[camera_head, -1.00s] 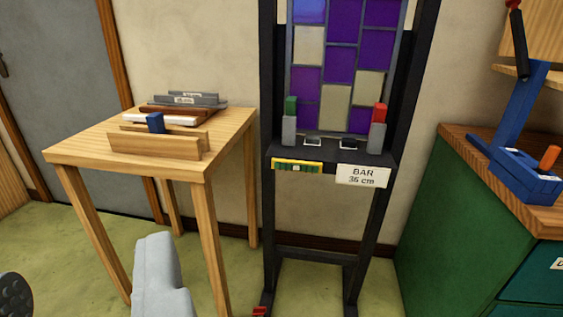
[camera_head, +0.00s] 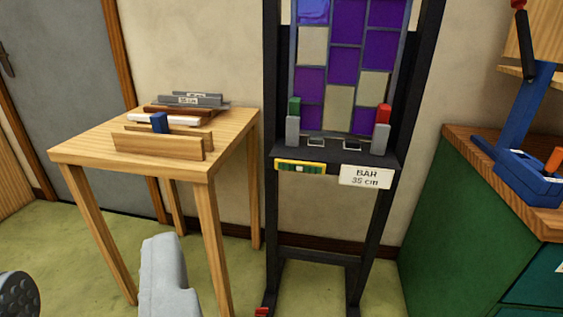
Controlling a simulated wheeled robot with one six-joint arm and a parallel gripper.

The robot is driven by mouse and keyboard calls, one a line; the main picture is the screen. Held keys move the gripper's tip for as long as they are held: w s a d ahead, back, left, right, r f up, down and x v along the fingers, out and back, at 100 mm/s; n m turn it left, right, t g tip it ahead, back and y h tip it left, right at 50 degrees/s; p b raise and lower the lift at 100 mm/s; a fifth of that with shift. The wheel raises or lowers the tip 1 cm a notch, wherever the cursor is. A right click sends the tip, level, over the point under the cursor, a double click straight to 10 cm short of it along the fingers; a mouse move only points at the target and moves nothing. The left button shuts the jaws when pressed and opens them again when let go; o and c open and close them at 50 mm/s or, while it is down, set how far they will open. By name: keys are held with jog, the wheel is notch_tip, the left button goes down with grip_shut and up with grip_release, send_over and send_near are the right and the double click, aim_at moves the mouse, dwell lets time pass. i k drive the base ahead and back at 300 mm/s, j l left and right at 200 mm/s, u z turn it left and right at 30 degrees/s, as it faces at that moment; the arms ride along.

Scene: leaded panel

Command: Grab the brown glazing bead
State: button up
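The brown glazing bead (camera_head: 186,110) looks to be the dark reddish-brown strip lying on the wooden table (camera_head: 122,131) at the left. It lies between a white strip (camera_head: 178,119) in front and grey labelled bars (camera_head: 205,101) behind, which partly cover it. In front of them stand two upright wooden boards (camera_head: 156,143) with a blue block (camera_head: 159,122) between or against them. No gripper fingers can be made out in the view, and nothing is seen touching the bead.
A black stand (camera_head: 273,210) right of the table holds the leaded panel (camera_head: 341,66), with a sign (camera_head: 366,177) reading BAR 35 cm. A green cabinet (camera_head: 455,215) with a blue tool (camera_head: 522,165) is at right. A pale grey shape (camera_head: 165,275) rises before the table.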

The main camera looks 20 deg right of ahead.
aim_at(198, 113)
jog(key=i+j, duration=0.15)
jog(key=i, duration=0.4)
jog(key=i+j, duration=0.2)
jog(key=i, duration=0.35)
jog(key=i+j, duration=0.15)
jog(key=i, duration=0.45)
jog(key=i+j, duration=0.2)
jog(key=i, duration=0.35)
